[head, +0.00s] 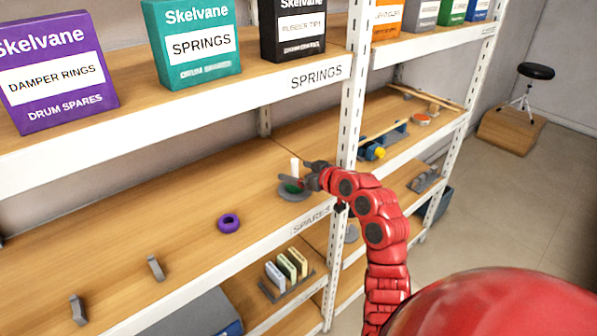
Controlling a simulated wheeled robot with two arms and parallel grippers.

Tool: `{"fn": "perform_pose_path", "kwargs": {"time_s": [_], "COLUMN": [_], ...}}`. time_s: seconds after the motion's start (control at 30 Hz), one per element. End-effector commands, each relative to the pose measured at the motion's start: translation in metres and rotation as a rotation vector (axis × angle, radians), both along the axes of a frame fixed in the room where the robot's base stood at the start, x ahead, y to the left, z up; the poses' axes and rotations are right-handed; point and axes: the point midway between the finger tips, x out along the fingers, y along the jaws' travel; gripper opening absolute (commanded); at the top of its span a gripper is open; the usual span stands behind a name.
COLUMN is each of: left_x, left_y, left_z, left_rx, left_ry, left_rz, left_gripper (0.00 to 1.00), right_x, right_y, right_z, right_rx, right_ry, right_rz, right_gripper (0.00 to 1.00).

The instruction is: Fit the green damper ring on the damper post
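The damper post (294,166) is a short white upright on a round grey base (294,196), on the middle shelf left of the white rack upright. A small patch of green, seemingly the green damper ring (292,188), shows low at the post, just above the base. My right gripper (291,181) is at the post, reaching in from the right, and covers part of the post and ring. Whether its fingers are closed on the ring, and whether the ring encircles the post, I cannot tell. My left gripper is not in view.
A purple ring (229,223) lies on the shelf, left of the base. Two small grey pieces (155,268) (78,311) stand farther left. Labelled boxes, including DAMPER RINGS (57,72), line the shelf above. The white rack upright (350,110) is close to my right arm.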

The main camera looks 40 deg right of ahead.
Motion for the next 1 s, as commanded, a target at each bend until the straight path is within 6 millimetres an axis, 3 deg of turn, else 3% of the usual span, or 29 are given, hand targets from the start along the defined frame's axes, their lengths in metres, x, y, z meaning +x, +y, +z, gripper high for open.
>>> {"fn": "perform_pose_path", "kwargs": {"time_s": [0.23, 0.37, 0.8, 1.0], "left_x": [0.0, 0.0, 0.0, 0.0], "left_y": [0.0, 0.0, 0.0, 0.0], "left_z": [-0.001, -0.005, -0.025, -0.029], "left_rx": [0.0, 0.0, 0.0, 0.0], "left_ry": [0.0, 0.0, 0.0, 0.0], "left_rz": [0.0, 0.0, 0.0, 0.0], "left_gripper": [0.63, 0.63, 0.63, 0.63], "right_x": [-0.002, -0.016, -0.121, -0.152], "right_y": [-0.001, -0.003, -0.012, -0.013], "right_z": [0.0, 0.004, 0.043, 0.056], "right_rx": [0.0, 0.0, -0.001, 0.0], "right_ry": [-0.001, 0.0, -0.003, -0.004], "right_rz": [-0.001, -0.002, -0.005, -0.003], "right_gripper": [1.0, 1.0, 1.0, 1.0]}}
